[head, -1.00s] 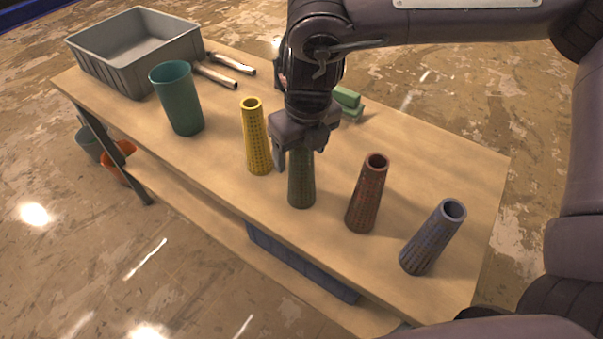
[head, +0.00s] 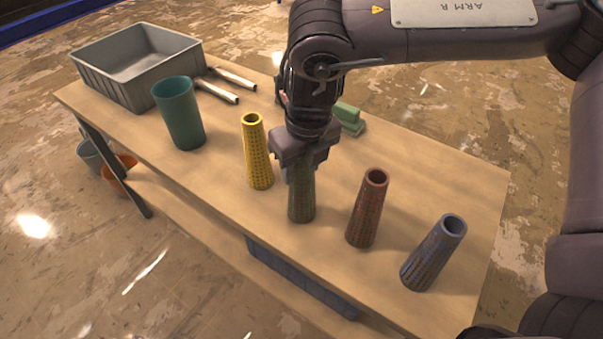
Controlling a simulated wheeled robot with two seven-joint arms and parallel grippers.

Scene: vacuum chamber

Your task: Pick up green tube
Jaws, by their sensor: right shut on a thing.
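The green tube (head: 302,203) stands upright on the wooden table, between the yellow tube (head: 257,155) and the red tube (head: 367,209). My right gripper (head: 301,172) comes down from above and is shut on the upper part of the green tube. The tube's top is hidden by the gripper. Its base appears to rest on the table. My left gripper is not in view.
A blue tube (head: 433,254) stands at the right near the front edge of the table (head: 225,185). A teal cup (head: 179,115), a grey bin (head: 112,81) and two handled tools (head: 217,91) are at the left. A green block (head: 349,117) lies behind my gripper.

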